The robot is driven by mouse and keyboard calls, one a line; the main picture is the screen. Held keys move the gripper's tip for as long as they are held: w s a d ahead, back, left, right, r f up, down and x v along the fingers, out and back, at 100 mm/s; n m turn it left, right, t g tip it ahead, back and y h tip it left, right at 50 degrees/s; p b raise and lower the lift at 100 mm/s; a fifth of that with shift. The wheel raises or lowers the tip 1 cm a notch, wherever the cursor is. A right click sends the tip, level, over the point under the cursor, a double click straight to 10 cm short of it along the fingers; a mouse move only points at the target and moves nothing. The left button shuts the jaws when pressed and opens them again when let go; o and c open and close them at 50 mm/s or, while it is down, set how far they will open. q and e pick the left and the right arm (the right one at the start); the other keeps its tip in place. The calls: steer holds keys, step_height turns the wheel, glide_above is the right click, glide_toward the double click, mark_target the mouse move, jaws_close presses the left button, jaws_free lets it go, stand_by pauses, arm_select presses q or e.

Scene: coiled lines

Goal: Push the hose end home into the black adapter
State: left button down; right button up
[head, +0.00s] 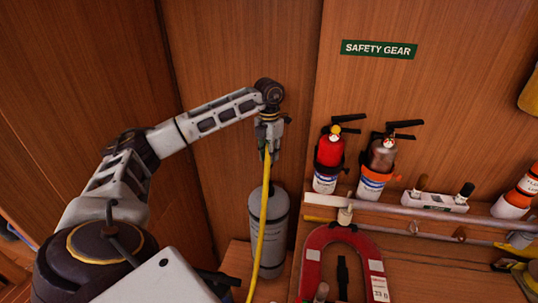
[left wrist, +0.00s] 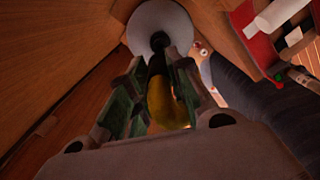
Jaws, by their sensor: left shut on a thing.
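My left gripper (head: 267,152) points down above a grey cylinder (head: 268,240) and is shut on the yellow hose (head: 262,215). The hose hangs from the fingers and runs down in front of the cylinder. In the left wrist view the yellow hose (left wrist: 166,102) lies between the fingers, with a dark section beyond it. A round black piece, seemingly the black adapter (left wrist: 159,40), shows against the cylinder's pale round top (left wrist: 146,20). The dark section lines up with it; whether they touch or are joined I cannot tell. My right gripper is not in view.
Wooden panels stand close behind and left. To the right are a red extinguisher (head: 329,160), a brown-topped extinguisher (head: 378,170), a pale rail (head: 400,208) and a red horseshoe-shaped float (head: 316,258). A white block (head: 435,201) sits farther right.

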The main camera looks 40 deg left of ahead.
mark_target(269, 168)
arm_select(q)
steer(key=shift+f, duration=0.15)
steer(key=shift+f+b, duration=1.55)
steer(key=shift+f, duration=0.35)
steer(key=shift+f+b, duration=0.45)
steer(key=shift+f, duration=0.45)
steer(key=shift+f+b, duration=0.45)
steer(key=shift+f, duration=0.75)
steer(key=c, duration=1.5)
jaws_free()
steer(key=shift+o, duration=0.4)
steer(key=o, duration=0.5)
